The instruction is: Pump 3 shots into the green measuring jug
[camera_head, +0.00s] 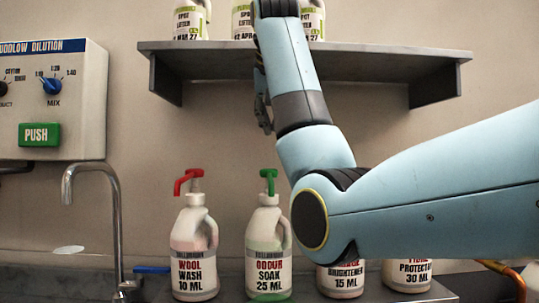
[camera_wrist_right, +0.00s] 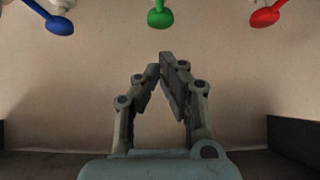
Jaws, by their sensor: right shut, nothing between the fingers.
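The green measuring jug is not in view. Pump bottles stand in a row along the back wall: Wool Wash (camera_head: 194,255) with a red pump, Odour Soak (camera_head: 268,255) with a green pump, a Brightener bottle (camera_head: 340,280) and a Protector bottle (camera_head: 408,274). My right arm hides the tops of the last two. My right gripper (camera_head: 265,118) hangs above the green pump head, apart from it, partly behind my arm. In the right wrist view its fingertips (camera_wrist_right: 164,64) meet, empty, below a green pump head (camera_wrist_right: 160,18); blue (camera_wrist_right: 60,25) and red (camera_wrist_right: 265,16) heads flank it. My left gripper is out of view.
A wall shelf (camera_head: 400,62) with several Spot Lifter bottles (camera_head: 190,20) is close to my right gripper. A dilution box (camera_head: 60,95) with a green PUSH button hangs at left. A steel tap (camera_head: 115,220) rises below it.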

